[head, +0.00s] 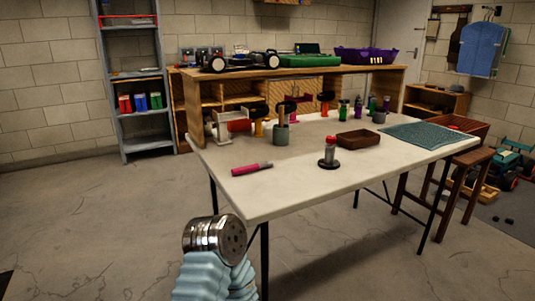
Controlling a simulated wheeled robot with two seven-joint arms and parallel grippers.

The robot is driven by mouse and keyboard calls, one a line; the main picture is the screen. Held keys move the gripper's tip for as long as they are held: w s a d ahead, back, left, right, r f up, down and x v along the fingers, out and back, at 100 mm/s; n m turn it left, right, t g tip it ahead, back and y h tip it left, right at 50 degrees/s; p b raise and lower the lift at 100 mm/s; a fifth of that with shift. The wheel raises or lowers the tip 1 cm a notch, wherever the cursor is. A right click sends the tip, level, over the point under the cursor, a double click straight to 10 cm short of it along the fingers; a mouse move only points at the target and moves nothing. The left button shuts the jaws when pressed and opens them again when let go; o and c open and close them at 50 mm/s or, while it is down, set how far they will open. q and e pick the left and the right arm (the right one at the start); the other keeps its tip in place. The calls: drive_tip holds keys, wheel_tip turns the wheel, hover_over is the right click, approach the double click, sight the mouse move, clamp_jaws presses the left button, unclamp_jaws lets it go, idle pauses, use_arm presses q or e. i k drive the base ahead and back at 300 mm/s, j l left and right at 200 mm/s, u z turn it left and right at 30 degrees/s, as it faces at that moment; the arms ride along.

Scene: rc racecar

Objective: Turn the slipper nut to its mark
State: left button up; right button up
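A black racecar chassis with dark wheels (240,62) stands on top of the wooden shelf unit at the back of the workbench. A slipper nut and its mark cannot be made out at this distance. A pink-handled tool with a dark end (252,169) lies near the left front of the white workbench top (290,190). A bottle with a red cap (330,150) stands on a round black base near the front edge. One of my arm links, light blue with a shiny metal end, rises at the bottom, in front of the bench. No gripper fingers show.
A wooden tray (357,139), a green mat (420,135) and a grey pot (281,135) sit on the bench, with several small bottles behind. A purple basket (365,56) is on the shelf top. A wooden stool (470,165) stands right. The floor at left is clear.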

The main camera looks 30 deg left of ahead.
sight(330, 139)
drive_tip(key=u, duration=0.9)
drive_tip(key=i+l+u, duration=0.15)
drive_tip(key=l+u, duration=0.15)
drive_tip(key=l, duration=0.15)
drive_tip(key=i+l+u, duration=0.25)
drive_tip(key=l, duration=0.2)
drive_tip(key=l+u, duration=0.3)
drive_tip(key=l, duration=0.15)
